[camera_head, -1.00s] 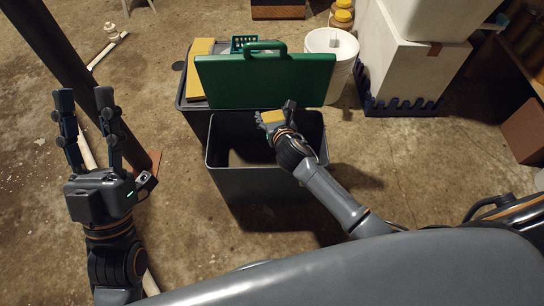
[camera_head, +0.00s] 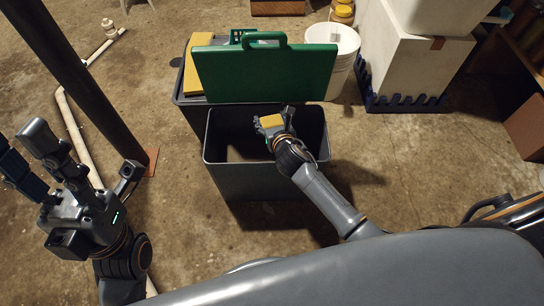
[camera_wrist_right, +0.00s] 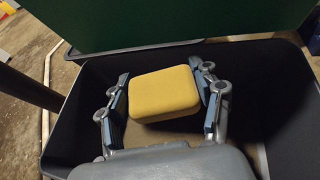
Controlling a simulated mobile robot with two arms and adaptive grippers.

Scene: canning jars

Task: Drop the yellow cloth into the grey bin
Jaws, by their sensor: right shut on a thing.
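The yellow cloth (camera_head: 271,121) looks like a thick folded block. My right gripper (camera_head: 273,124) is shut on it and holds it over the opening of the grey bin (camera_head: 262,184). In the right wrist view the cloth (camera_wrist_right: 165,93) sits between the two fingers, with the dark inside of the bin (camera_wrist_right: 275,105) around and below it. The bin's near wall and rim show clearly; part of its inside is hidden by my right arm. My left gripper (camera_head: 24,144) is empty, its fingers apart, off to the left of the bin.
A green panel with a handle (camera_head: 265,75) stands upright along the bin's back. Behind it is another grey container with a yellow piece (camera_head: 203,65) on top. A white bucket (camera_head: 343,60) and white boxes (camera_head: 410,65) stand at right. A dark post (camera_head: 85,85) rises at left.

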